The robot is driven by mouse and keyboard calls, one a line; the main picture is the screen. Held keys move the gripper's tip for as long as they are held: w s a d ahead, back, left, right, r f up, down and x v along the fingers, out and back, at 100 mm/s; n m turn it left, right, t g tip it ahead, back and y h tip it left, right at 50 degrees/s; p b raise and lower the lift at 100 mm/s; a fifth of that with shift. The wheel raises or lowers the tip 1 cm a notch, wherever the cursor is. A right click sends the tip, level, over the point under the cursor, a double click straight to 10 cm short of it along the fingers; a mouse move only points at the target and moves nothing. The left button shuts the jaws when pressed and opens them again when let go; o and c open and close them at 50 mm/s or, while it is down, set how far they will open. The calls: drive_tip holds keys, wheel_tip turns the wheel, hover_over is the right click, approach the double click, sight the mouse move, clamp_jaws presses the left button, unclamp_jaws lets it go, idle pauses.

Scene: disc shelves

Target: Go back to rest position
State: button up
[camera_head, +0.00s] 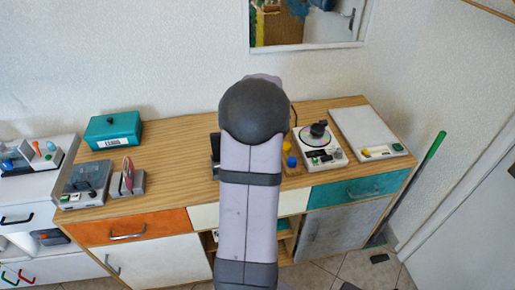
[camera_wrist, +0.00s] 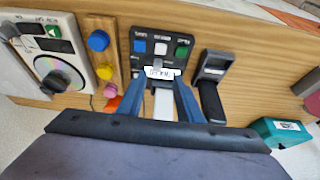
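My gripper (camera_wrist: 162,80) shows in the wrist view as two blue fingers. Their tips are apart, and I see no object held between them. A panel with green, white and blue buttons (camera_wrist: 160,46) lies beyond the tips, with a white label and a white strip showing in the gap. I cannot tell how far the fingers are from the panel.
A wooden-topped cabinet (camera_head: 184,158) bears a teal box (camera_head: 113,130), a grey device (camera_head: 86,183), a disc player (camera_head: 319,147) and a white flat box (camera_head: 367,134). Coloured knobs (camera_wrist: 98,41) sit left of the panel; a dark-slotted holder (camera_wrist: 212,68) sits right.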

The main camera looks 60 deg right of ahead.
drive_tip(key=shift+s+a+f+m, duration=0.2)
drive_tip(key=shift+a+m, duration=0.15)
drive_tip(key=shift+m, duration=0.45)
drive_tip(key=s+a+f+m+g+y, duration=0.1)
drive_tip(key=s+a+f+g+y, duration=0.2)
drive_tip(key=a, duration=0.5)
drive_tip(key=s+a+f+y, duration=0.1)
drive_tip(key=s+a+f, duration=0.3)
drive_tip(key=a, duration=0.5)
drive_tip(key=w+a+r+n, duration=0.25)
drive_tip(key=a+n, duration=0.35)
drive_tip(key=a, duration=0.7)
drive_tip(key=w+a+r+n, duration=0.1)
drive_tip(key=a+r+n, duration=0.4)
drive_tip(key=a, duration=0.7)
wheel_tip(320, 180, down, 40)
drive_tip(key=b, duration=3.8)
drive_tip(key=shift+n+h+b, duration=0.3)
drive_tip(key=shift+h+b, duration=0.05)
drive_tip(key=shift+h, duration=0.05)
drive_tip(key=shift+s, duration=0.1)
